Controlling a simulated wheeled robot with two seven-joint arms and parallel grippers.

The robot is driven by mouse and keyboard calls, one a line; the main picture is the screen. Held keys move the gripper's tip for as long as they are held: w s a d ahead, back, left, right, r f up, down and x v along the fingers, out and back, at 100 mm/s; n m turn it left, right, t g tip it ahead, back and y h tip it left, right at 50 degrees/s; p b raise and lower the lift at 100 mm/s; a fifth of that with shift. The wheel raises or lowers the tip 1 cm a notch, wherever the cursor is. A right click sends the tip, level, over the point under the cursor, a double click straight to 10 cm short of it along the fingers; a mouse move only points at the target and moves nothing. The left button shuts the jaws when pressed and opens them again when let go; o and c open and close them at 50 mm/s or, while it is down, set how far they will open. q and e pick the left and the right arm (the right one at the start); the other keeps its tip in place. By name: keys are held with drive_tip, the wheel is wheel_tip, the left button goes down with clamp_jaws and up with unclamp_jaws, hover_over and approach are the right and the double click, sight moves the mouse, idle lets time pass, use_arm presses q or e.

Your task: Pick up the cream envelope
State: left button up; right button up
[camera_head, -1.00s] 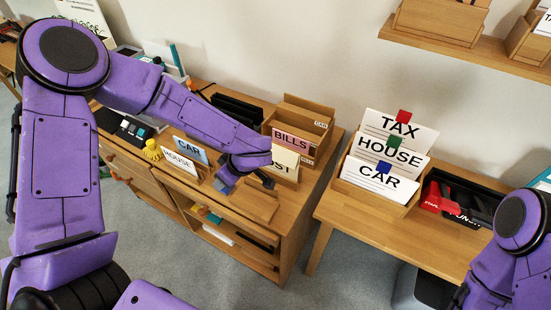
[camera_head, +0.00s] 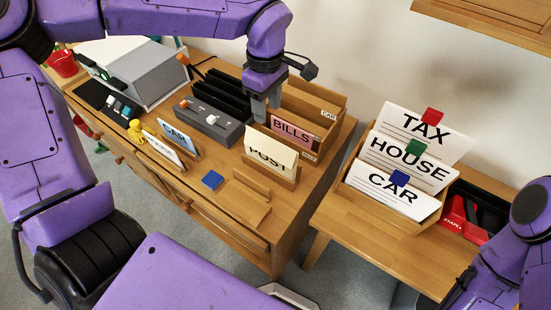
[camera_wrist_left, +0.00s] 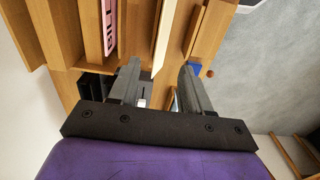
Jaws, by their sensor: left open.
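The cream envelope (camera_head: 271,151), marked POST, stands upright in a small wooden holder (camera_head: 284,179) near the right end of the desk. In the left wrist view the envelope (camera_wrist_left: 163,38) shows edge-on as a cream strip, past the fingertips and roughly in line with the gap between them. My left gripper (camera_head: 264,110) is open and empty, pointing down above and just behind the envelope in the head view. In the left wrist view its fingers (camera_wrist_left: 158,72) are apart. My right arm shows at the lower right, but its gripper is out of frame.
A pink BILLS card (camera_head: 292,132) in a wooden sorter (camera_head: 326,107) stands close behind the envelope. A grey organiser (camera_head: 208,123) is to the left. A blue block (camera_head: 212,181) lies in front. TAX, HOUSE and CAR cards fill a holder (camera_head: 425,218) on the right table.

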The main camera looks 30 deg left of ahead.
sight(268, 143)
use_arm(q)
wheel_tip(268, 143, down, 2)
drive_tip(key=shift+w+f+b, duration=0.1)
drive_tip(key=shift+b, duration=0.5)
drive_tip(key=f, duration=1)
drive_tip(key=shift+s+f, duration=0.2)
drive_tip(key=shift+s, duration=0.1)
drive_tip(key=shift+r, duration=0.1)
clamp_jaws()
